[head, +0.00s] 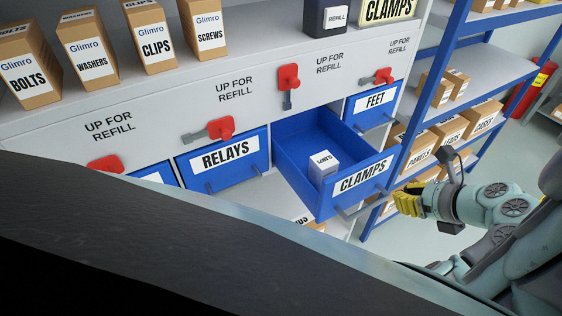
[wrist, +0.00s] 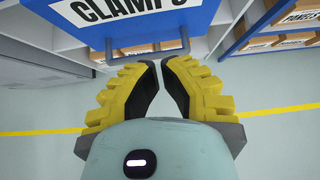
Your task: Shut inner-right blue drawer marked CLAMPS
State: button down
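The blue CLAMPS drawer (head: 341,193) is pulled well out of the grey cabinet, right of the RELAYS drawer. A small white box (head: 323,165) stands inside it. Its grey bar handle (head: 365,203) is on the front face. In the wrist view the drawer front (wrist: 178,22) is at the top, with the handle (wrist: 184,46) below it. My gripper (head: 407,203) is just right of and in front of the drawer. In the wrist view my gripper (wrist: 160,62) has its yellow fingers almost together, empty, tips just short of the handle. I cannot tell whether they touch it.
The RELAYS drawer (head: 225,157) and FEET drawer (head: 370,106) sit in on either side. Red latches, including one above the open drawer (head: 289,80), line the cabinet face. A blue-framed shelf (head: 427,80) with cartons stands close on the right.

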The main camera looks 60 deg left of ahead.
aim_at(365, 191)
jog(key=p+x, duration=0.3)
jog(key=x, duration=0.5)
jog(key=shift+s+a, duration=0.15)
jog(key=shift+p+x, duration=0.3)
jog(key=shift+x, duration=0.6)
